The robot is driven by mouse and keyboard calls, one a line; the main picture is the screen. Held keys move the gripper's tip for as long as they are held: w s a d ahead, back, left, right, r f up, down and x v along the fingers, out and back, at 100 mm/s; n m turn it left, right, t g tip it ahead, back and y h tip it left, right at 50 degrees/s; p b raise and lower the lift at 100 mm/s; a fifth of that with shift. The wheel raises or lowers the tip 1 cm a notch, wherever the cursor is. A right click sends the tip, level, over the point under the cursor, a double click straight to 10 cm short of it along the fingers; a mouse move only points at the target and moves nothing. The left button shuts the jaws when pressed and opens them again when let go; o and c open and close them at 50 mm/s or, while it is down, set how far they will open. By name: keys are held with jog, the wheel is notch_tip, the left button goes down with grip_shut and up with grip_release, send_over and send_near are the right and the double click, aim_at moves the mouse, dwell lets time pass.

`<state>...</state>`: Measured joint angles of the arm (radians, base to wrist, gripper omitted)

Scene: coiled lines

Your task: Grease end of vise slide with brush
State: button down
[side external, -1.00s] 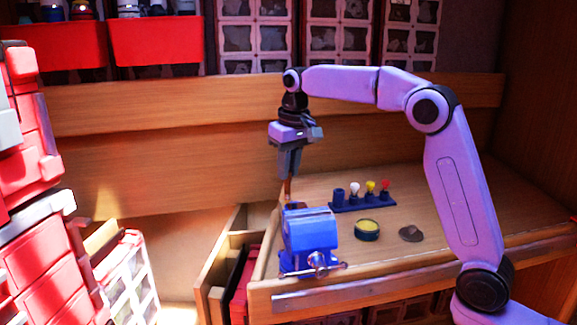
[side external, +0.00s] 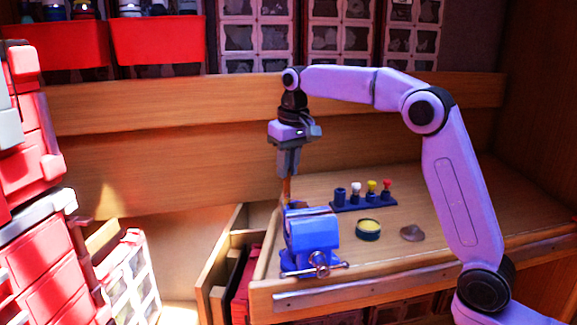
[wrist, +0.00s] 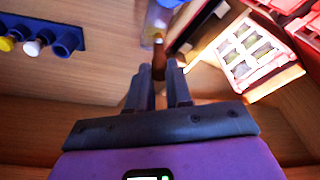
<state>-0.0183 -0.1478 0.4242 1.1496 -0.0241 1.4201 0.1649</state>
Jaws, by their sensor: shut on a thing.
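My gripper (side external: 287,172) is shut on a brown-handled brush (side external: 287,188) and points it down at the back end of the blue vise (side external: 311,236). The brush also shows between the fingers in the wrist view (wrist: 159,58), beside the blue vise part (wrist: 155,22). The brush tip is at or very close to the slide end (side external: 295,204); I cannot tell whether they touch. The bristles are hard to make out. A round dark tin with yellow grease (side external: 368,229) stands open right of the vise.
A blue rack (side external: 364,204) holds white, yellow and red topped items and one empty-looking blue socket. A dark greyish-brown piece (side external: 412,233) lies right of the tin. An open wooden drawer (side external: 217,278) is left of the bench edge. The bench's right part is clear.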

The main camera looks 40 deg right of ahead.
jog(key=shift+w+d, duration=0.1)
jog(key=shift+w, duration=0.05)
jog(key=shift+w+d, duration=0.3)
jog(key=shift+w, duration=0.2)
jog(key=shift+w+d, duration=0.1)
jog(key=shift+w, duration=0.1)
dwell(0.5)
jog(key=shift+s, duration=0.15)
jog(key=shift+s+a, duration=0.35)
jog(key=shift+s, duration=0.15)
jog(key=shift+s+a, duration=0.1)
jog(key=shift+s, duration=0.05)
jog(key=shift+s+a, duration=0.25)
jog(key=shift+s, duration=0.2)
jog(key=shift+s+a, duration=0.1)
jog(key=shift+s, duration=0.1)
dwell(0.4)
jog(key=shift+w, duration=0.15)
